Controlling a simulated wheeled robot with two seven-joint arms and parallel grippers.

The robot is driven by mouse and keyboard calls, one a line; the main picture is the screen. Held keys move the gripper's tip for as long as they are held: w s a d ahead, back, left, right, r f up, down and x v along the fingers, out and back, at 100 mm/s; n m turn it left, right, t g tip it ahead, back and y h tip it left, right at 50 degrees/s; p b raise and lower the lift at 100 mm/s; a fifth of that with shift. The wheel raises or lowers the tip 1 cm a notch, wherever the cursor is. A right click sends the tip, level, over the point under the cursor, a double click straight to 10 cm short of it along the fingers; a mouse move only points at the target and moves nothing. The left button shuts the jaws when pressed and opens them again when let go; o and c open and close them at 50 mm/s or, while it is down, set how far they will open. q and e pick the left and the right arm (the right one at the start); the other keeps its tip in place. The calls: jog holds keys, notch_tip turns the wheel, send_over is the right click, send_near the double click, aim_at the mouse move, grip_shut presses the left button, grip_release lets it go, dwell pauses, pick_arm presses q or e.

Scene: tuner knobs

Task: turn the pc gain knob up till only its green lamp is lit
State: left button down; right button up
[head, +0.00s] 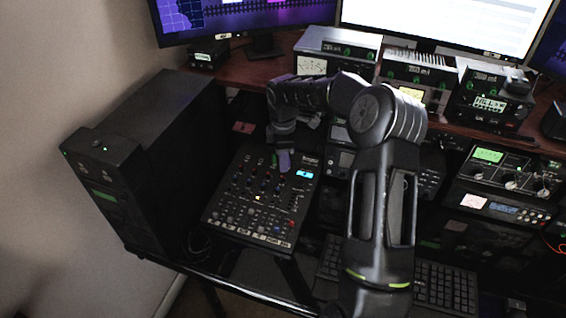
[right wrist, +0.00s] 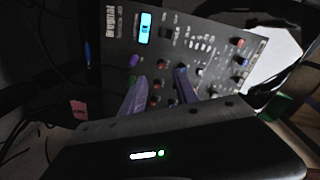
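The black mixer panel (head: 226,214) lies tilted on the desk, with rows of small knobs and a lit blue display (head: 305,174). My right gripper (head: 281,161) is over the panel's far edge. In the right wrist view the same panel (right wrist: 190,22) shows close up. There the purple fingers of my right gripper (right wrist: 160,76) are apart, with small red knobs (right wrist: 157,84) between or just beyond them. I cannot tell whether they touch a knob. The pc gain label is too small to read.
A black computer tower (head: 150,150) stands left of the mixer. A keyboard (head: 447,287) lies at the lower right, behind my right arm. Radio units (head: 500,172) stand at the right, and a shelf with meters (head: 415,68) and monitors runs along the back.

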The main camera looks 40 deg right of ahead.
aim_at(283, 177)
jog(key=shift+s+a+r, duration=0.1)
jog(key=shift+s+a, duration=0.05)
jog(key=shift+w+d+f+p, duration=0.2)
jog(key=shift+f+p, duration=0.3)
jog(key=shift+f, duration=1.5)
jog(key=shift+w+d+f+p, duration=0.15)
jog(key=shift+f+p, duration=0.35)
jog(key=shift+f, duration=1.45)
jog(key=shift+a, duration=0.1)
grip_shut()
